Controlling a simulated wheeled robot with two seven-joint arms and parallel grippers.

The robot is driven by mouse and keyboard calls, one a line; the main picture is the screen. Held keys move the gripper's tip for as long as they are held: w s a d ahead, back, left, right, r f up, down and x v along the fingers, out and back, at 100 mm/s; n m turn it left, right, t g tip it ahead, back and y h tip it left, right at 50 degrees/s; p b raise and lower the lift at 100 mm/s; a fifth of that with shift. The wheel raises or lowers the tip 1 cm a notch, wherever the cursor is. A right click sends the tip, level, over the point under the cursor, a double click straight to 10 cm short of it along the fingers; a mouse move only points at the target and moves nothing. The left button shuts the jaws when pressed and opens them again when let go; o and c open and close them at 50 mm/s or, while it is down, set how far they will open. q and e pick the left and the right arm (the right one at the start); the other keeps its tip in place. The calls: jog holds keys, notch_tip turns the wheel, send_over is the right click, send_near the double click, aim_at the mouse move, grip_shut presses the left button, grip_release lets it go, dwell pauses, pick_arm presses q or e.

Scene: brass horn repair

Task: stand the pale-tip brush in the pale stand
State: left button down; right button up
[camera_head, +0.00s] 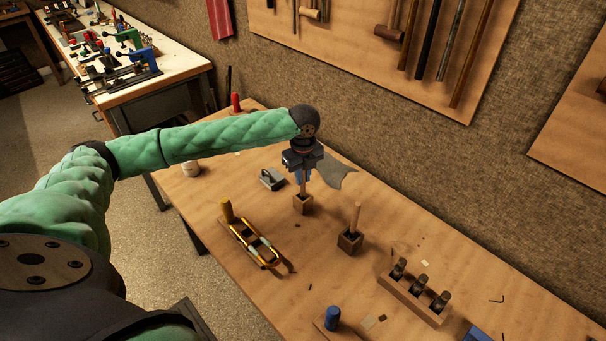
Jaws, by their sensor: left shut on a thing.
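My left gripper (303,174) points down over the workbench, shut on the upper part of a thin wooden brush handle (303,188). The brush is upright, its lower end at or inside a small square wooden stand (303,205); its tip is hidden, so I cannot see its colour or how deep it sits. A second, darker-looking square stand (350,242) is nearer and to the right, with another wooden handle (356,215) upright in it. I cannot tell for certain which stand is the pale one. My right gripper is not in view.
A rack (410,301) with three bottles and a blue-capped item (332,318) are nearer.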

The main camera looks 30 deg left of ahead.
pick_arm(q)
jog(key=shift+f, duration=0.1)
jog(key=c, duration=1.4)
grip_release()
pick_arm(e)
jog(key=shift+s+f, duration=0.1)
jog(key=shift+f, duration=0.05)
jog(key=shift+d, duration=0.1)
